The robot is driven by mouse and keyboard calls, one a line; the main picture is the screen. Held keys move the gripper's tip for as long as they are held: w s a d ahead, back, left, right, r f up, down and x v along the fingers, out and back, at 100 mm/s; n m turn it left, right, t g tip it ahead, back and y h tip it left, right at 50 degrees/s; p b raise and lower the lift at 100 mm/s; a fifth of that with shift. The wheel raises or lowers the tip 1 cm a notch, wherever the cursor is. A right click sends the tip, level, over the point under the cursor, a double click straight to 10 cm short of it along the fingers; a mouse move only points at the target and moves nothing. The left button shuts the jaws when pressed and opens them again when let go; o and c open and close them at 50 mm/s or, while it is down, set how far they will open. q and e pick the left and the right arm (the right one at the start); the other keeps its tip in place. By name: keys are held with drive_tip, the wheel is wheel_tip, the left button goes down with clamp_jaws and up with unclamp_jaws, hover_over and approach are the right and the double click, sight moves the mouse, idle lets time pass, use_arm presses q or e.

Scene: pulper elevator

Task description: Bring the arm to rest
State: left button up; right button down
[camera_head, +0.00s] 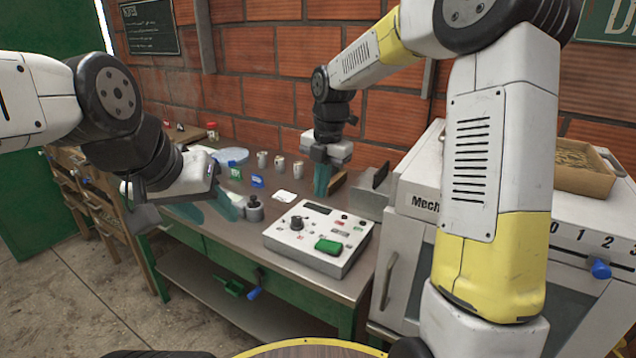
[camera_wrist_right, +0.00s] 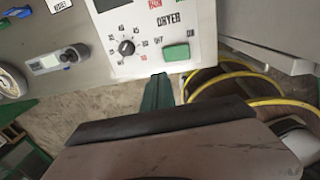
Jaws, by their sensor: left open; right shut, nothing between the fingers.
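My left gripper (camera_head: 210,211) is at the left of the head view, with its teal fingers spread apart and empty. It hangs over the left front part of the metal bench, left of a small dark grey bottle-like object. My right gripper (camera_head: 322,182) is over the back of the bench, with its teal fingers together and nothing held. It is behind the white control box (camera_head: 283,239). The closed fingers (camera_wrist_right: 158,92) also show in the right wrist view, below the box's DRYER label. My right arm (camera_head: 480,165) is bent up and over toward the bench.
The box carries a black knob and a green button (camera_head: 328,246). Small cups (camera_head: 279,165), a blue packet (camera_head: 257,181) and a white card (camera_head: 285,197) lie on the bench (camera_head: 215,235). A white machine (camera_head: 411,190) stands at right, topped by a cardboard tray (camera_head: 578,178). A brick wall (camera_head: 250,90) closes the back.

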drive_tip(key=s+d+r+m+t, duration=0.2)
drive_tip(key=s+d+r+m, duration=0.2)
drive_tip(key=s+m, duration=0.7)
drive_tip(key=s+d+r+m+t+y, duration=0.1)
drive_tip(key=s+d+r+m+t, duration=0.2)
drive_tip(key=s+m, duration=0.9)
wheel_tip(320, 180, up, 2)
drive_tip(key=d+m, duration=0.2)
drive_tip(key=m, duration=0.3)
drive_tip(key=shift+s+d+t, duration=0.15)
drive_tip(key=shift+d+t, duration=0.05)
drive_tip(key=shift+t, duration=0.1)
drive_tip(key=shift+r, duration=0.1)
